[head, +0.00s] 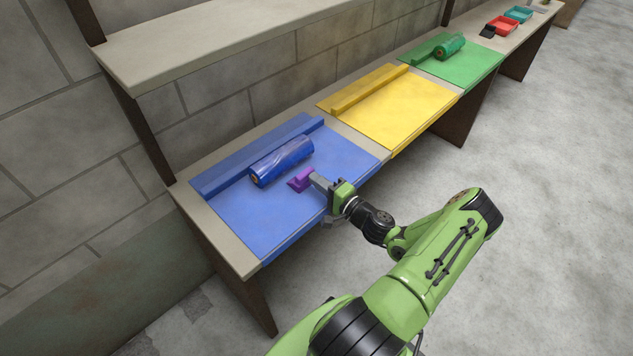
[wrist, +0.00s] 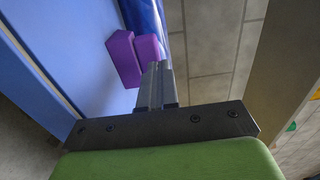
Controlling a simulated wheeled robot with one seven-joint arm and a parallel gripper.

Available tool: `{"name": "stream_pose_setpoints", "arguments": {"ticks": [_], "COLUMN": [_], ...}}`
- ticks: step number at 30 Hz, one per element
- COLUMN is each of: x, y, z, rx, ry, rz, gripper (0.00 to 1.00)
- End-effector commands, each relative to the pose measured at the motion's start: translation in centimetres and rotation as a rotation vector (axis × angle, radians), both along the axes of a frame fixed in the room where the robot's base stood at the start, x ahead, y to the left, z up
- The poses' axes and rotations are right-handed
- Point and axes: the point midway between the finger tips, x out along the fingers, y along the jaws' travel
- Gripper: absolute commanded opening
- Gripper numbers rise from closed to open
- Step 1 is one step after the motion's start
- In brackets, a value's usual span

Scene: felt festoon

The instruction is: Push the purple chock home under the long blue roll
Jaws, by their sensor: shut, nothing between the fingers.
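The long blue roll (head: 282,160) lies on the blue mat (head: 262,220), in front of the raised blue bar (head: 245,160) along the mat's back edge. The purple chock (head: 299,181) sits on the mat on the near side of the roll. My gripper (head: 315,178) is shut and empty, with its fingertips at the chock. In the wrist view, the purple chock (wrist: 124,58) is just ahead of the shut fingertips (wrist: 158,66), and part of the blue roll (wrist: 147,18) shows beyond it. I cannot tell whether the fingertips or the roll touch the chock.
A yellow mat (head: 400,110) with its own bar lies farther along the bench, then a green mat (head: 470,72) with a green roll (head: 449,46). Red (head: 502,26) and teal trays (head: 518,13) stand at the far end. A shelf (head: 220,40) overhangs behind the blue mat.

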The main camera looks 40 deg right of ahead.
Motion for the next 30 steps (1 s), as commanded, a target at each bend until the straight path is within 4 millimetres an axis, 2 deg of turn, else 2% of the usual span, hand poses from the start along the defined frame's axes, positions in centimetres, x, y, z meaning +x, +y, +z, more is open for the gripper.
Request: {"name": "stream_pose_setpoints", "arguments": {"ticks": [3, 13, 21, 30], "x": [0.7, 0.9, 5.2, 5.8], "y": [0.0, 0.1, 0.2, 0.2], "z": [0.0, 0.0, -0.1, 0.0], "rx": [-0.001, -0.001, -0.003, 0.000], "ry": [0.000, 0.000, 0.001, 0.001], "rz": [0.000, 0.002, 0.003, 0.000], "gripper": [0.00, 0.00, 0.00, 0.00]}}
